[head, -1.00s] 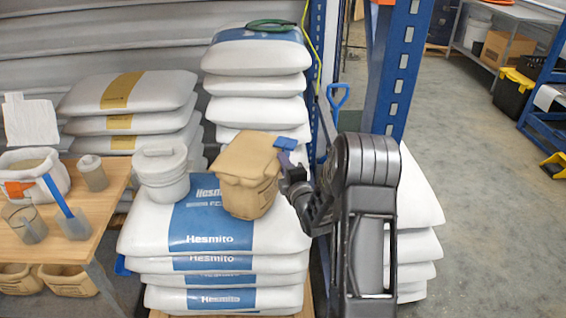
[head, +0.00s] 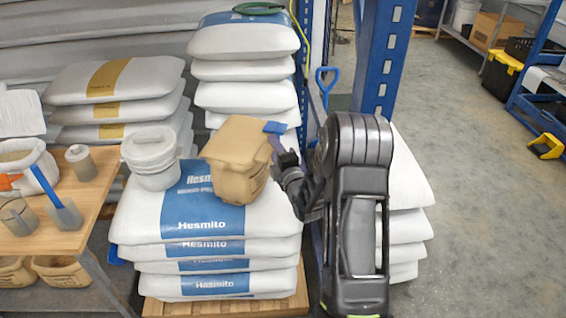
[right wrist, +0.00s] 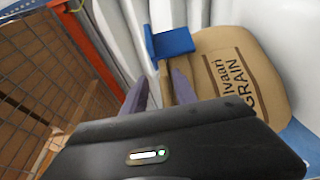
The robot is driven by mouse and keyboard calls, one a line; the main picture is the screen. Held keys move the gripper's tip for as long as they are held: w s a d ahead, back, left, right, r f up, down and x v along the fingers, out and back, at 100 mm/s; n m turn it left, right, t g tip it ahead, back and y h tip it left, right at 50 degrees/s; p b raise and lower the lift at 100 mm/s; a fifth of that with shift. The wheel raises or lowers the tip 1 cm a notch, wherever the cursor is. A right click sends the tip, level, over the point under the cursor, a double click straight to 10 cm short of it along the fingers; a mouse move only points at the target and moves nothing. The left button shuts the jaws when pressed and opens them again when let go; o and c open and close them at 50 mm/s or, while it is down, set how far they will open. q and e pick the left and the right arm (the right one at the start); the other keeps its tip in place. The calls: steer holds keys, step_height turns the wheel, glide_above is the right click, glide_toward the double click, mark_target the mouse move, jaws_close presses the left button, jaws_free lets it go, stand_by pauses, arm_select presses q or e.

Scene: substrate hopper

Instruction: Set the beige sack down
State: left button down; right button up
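The beige sack (head: 234,165) is at the top of the Hesmito bag stack (head: 210,224) in the head view. I cannot tell whether it rests on the stack or hangs just above it. It looks slightly tilted. In the right wrist view the sack (right wrist: 235,75) shows dark GRAIN lettering, with a blue tab (right wrist: 172,42) beside it. My right gripper (head: 279,152) is at the sack's right edge. Its fingers (right wrist: 160,85) have a narrow beige strip of the sack between them and look closed on it. My left gripper is not in view.
A white bucket (head: 150,160) stands left of the sack on the same stack. A taller white bag stack (head: 245,70) rises behind it. A blue rack post (head: 385,60) stands close to my right arm. A wooden table (head: 60,230) with containers is at the left.

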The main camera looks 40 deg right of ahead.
steer(key=b+v, duration=0.1)
steer(key=v, duration=1)
steer(key=shift+b, duration=0.3)
steer(key=a+f+m+g+y, duration=0.65)
steer(key=a+f, duration=1.15)
steer(key=f, duration=0.3)
steer(key=s+a+f+m+g+y, duration=0.2)
steer(key=s+a+f+m+g, duration=0.2)
steer(key=s+a, duration=0.6)
steer(key=s+a+f+m+g+y, duration=0.2)
steer(key=s+a+f+m+g, duration=0.3)
steer(key=s+a, duration=0.5)
steer(key=a+f, duration=0.2)
steer(key=a, duration=0.1)
steer(key=shift+s+a+g+p, duration=0.2)
steer(key=shift+s+g+p, duration=0.1)
steer(key=shift+g, duration=0.05)
steer(key=shift+a, duration=0.1)
